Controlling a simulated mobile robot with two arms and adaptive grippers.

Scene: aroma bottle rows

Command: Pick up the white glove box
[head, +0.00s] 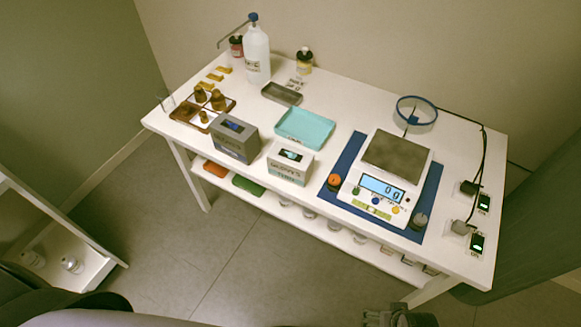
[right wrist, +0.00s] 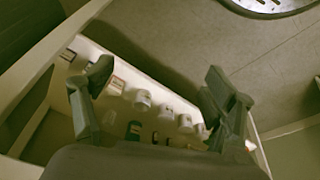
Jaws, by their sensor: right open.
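The white glove box (head: 289,164) stands on the white table near its front edge in the head view. It has a dark opening on top with a bit of pale blue showing, and dark lettering on its front. A dark grey box (head: 235,139) of similar size stands just left of it. My right gripper (head: 398,316) shows at the bottom edge of the head view, well in front of the table and away from the box. In the right wrist view my right gripper (right wrist: 158,82) is open with nothing between its fingers.
A teal tray (head: 305,128) lies behind the glove box. A scale (head: 390,176) on a blue mat stands to its right. A brown bottle tray (head: 203,111) and a white wash bottle (head: 257,55) are farther left. A shelf (right wrist: 150,105) with several jars runs under the table.

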